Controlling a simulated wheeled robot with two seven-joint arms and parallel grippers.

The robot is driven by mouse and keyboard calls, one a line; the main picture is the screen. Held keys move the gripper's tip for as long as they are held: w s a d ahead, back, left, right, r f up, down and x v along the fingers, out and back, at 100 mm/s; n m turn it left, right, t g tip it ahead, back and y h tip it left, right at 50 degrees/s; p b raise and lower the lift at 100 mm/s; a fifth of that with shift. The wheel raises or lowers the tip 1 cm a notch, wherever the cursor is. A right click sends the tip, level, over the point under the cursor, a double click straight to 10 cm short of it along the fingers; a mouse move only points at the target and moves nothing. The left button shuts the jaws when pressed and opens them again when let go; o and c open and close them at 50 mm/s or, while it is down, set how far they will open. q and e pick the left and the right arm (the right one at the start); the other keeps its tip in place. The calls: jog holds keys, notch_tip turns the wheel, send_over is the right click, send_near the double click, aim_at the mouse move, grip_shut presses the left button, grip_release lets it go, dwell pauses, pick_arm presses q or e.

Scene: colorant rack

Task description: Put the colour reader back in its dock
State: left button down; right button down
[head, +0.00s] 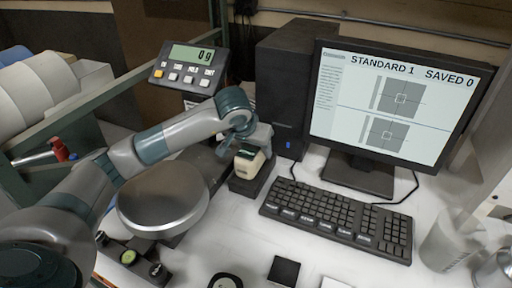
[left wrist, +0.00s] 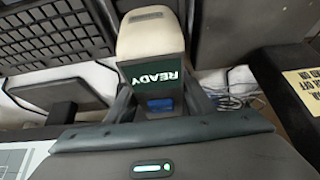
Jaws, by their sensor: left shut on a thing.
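The colour reader (head: 251,161) is a cream device with a dark face. In the left wrist view the colour reader (left wrist: 151,42) shows a dark green screen reading READY, upside down, and a blue button. My left gripper (head: 243,143) is shut on it, with one finger on each side; the left gripper (left wrist: 160,103) also shows in the wrist view. The black dock (head: 243,187) is directly below the reader in the head view. The reader's lower end is at the dock's top, but I cannot tell whether it is seated. My right gripper is out of view.
The round steel scale pan (head: 163,205) stands left of the dock, below my left arm. The computer tower (head: 284,85) is behind; the keyboard (head: 340,217) and monitor (head: 398,100) are to the right. A black tile (head: 284,271) lies in front. Some white counter is clear.

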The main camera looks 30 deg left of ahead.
pick_arm(q)
jog(key=shift+f, duration=0.25)
jog(key=shift+f, duration=0.1)
jog(key=c, duration=0.8)
grip_release()
jog(key=shift+c, duration=0.2)
